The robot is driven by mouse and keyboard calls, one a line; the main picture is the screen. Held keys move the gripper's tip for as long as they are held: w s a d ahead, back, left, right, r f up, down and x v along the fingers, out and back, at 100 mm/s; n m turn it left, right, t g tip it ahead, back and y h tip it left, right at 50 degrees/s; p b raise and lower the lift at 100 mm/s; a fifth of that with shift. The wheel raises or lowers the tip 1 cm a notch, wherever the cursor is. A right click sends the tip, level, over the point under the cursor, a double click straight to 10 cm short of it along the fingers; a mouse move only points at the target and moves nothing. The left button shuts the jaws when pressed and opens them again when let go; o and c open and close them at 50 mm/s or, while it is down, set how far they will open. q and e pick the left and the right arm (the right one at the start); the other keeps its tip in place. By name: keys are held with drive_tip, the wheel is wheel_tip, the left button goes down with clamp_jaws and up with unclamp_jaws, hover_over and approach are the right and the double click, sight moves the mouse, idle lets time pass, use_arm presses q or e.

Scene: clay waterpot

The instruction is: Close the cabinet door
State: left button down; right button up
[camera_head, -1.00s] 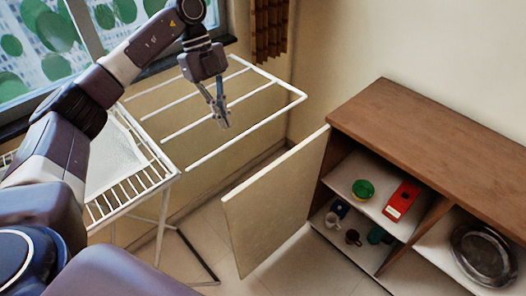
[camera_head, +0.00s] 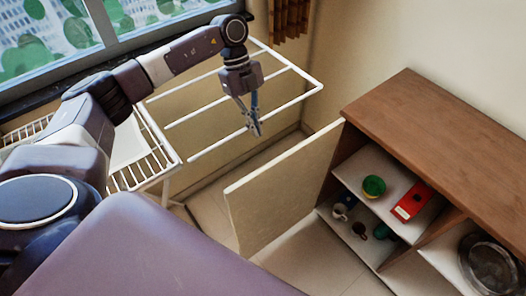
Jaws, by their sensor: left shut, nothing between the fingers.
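The cabinet (camera_head: 425,130) stands at the right with a brown wooden top. Its pale door (camera_head: 285,188) stands open, swung out to the left from the cabinet's left edge. My left gripper (camera_head: 256,130) points down, shut and empty. In the picture it is above and left of the door, in front of the drying rack's bars, and apart from the door. My right gripper is not in view.
A white drying rack (camera_head: 178,124) stands left of the door, under the window. The shelves hold a green bowl (camera_head: 373,187), a red box (camera_head: 411,202), several mugs and a metal dish (camera_head: 488,262). Floor tiles (camera_head: 310,255) are clear before the cabinet.

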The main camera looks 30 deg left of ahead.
use_arm(q)
drive_tip(key=p+x, duration=0.1)
drive_tip(key=x, duration=0.8)
drive_tip(key=shift+s, duration=0.15)
drive_tip(key=shift+f, duration=0.15)
drive_tip(key=shift+d+p, duration=0.15)
drive_tip(key=shift+p, duration=0.15)
